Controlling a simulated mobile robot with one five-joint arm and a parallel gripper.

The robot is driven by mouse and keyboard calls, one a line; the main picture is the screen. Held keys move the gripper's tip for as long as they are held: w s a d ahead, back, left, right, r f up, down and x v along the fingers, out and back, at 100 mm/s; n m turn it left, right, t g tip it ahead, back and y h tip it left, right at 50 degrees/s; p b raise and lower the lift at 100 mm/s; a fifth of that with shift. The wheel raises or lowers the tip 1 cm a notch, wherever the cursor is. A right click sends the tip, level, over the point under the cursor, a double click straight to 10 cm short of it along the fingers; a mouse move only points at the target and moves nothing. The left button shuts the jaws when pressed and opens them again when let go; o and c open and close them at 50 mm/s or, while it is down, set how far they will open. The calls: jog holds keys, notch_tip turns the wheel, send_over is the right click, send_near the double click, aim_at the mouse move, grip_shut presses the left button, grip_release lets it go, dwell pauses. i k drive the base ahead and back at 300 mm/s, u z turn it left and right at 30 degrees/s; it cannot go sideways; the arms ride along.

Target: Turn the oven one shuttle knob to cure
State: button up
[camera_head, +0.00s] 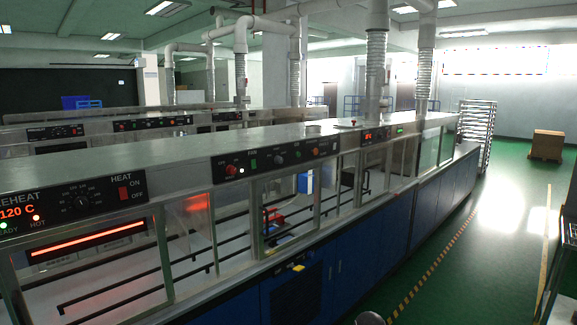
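A long oven line runs from the lower left to the back right. A black control panel (222,176) on its upper front holds a red button (231,170), small knobs or buttons and an orange-red one (315,152). Its labels are too small to read, so I cannot tell which is the shuttle knob or where it points. Nearer, a preheat panel (150,208) has a black dial (81,202), a red heat switch (124,193) and a lit display reading 120 C.
Blue cabinets (383,232) form the oven line's base. A green floor aisle (480,240) lies open on the right, with a striped line along the cabinets. A tall rack (477,133) and a brown box (546,145) stand farther back. Dark equipment (568,250) edges the right side.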

aim_at(276, 160)
jog(key=u, duration=1.2)
jog(key=i, duration=0.65)
jog(key=z, duration=0.15)
